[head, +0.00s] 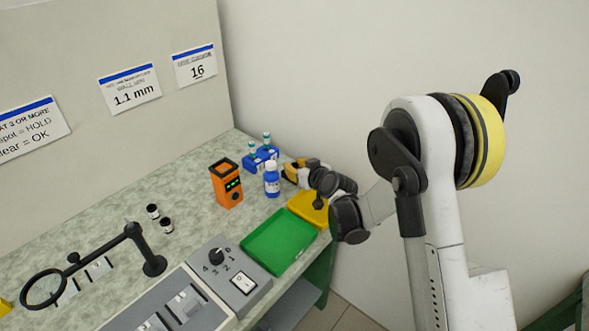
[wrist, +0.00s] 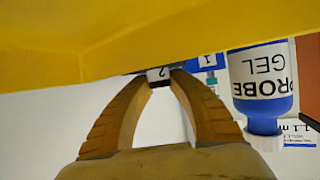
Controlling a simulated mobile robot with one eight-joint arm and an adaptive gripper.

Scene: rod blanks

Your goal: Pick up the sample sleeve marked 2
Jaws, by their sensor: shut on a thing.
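My gripper (wrist: 159,82) is shut on the sample sleeve marked 2 (wrist: 160,73), a small white and dark piece pinched between the two tan fingertips. The number 2 shows on its face; most of the rest is hidden. In the head view my gripper (head: 294,172) is at the far right end of the bench, just behind the yellow tray (head: 310,208) and right of the blue bottle. The sleeve cannot be made out in that view. I cannot tell whether it touches anything below.
The blue probe gel bottle (head: 272,181) stands close by my gripper, with a blue rack of vials (head: 260,158) behind it. An orange device (head: 227,184) is left of the bottle. A green tray (head: 278,241) lies in front. Two small dark-and-white pieces (head: 166,225) stand farther left.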

